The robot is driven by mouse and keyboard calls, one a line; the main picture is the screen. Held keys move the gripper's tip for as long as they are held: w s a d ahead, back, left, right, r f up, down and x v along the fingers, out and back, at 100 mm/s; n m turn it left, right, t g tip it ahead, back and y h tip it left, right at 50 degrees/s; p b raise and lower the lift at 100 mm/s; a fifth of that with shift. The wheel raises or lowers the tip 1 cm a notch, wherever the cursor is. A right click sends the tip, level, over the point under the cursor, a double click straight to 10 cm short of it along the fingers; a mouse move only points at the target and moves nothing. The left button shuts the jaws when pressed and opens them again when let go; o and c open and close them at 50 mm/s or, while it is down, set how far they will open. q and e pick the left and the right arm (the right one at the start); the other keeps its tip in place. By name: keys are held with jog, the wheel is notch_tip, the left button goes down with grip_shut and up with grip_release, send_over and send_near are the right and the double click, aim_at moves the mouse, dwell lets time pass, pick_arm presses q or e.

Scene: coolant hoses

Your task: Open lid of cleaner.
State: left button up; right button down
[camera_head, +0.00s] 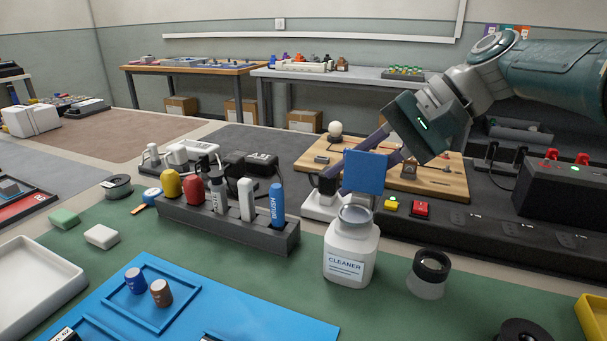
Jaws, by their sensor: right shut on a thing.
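The cleaner (350,250) is a white bottle with a blue-lettered label, standing upright on the green mat. Its round mouth shows from above. The blue square lid (365,171) stands upright at the back of the mouth, tilted up away from it. My right gripper (361,183) comes down from the upper right, with its purple fingers reaching to the lid from behind. It is shut on the lid; the lid hides part of the fingers and their exact contact. My left gripper is not in view.
A grey holder (230,229) with several upright bottles and sticks stands left of the cleaner. A black-rimmed clear jar (429,273) stands close on its right. Behind are a wooden board (446,183) and a red button (421,208). A blue tray (240,318) lies in front.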

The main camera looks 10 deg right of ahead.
jog(key=shift+f, duration=0.1)
dwell(0.3)
jog(key=c, duration=0.7)
grip_release()
jog(key=shift+c, duration=0.2)
jog(key=p+v, duration=0.5)
jog(key=v, duration=0.5)
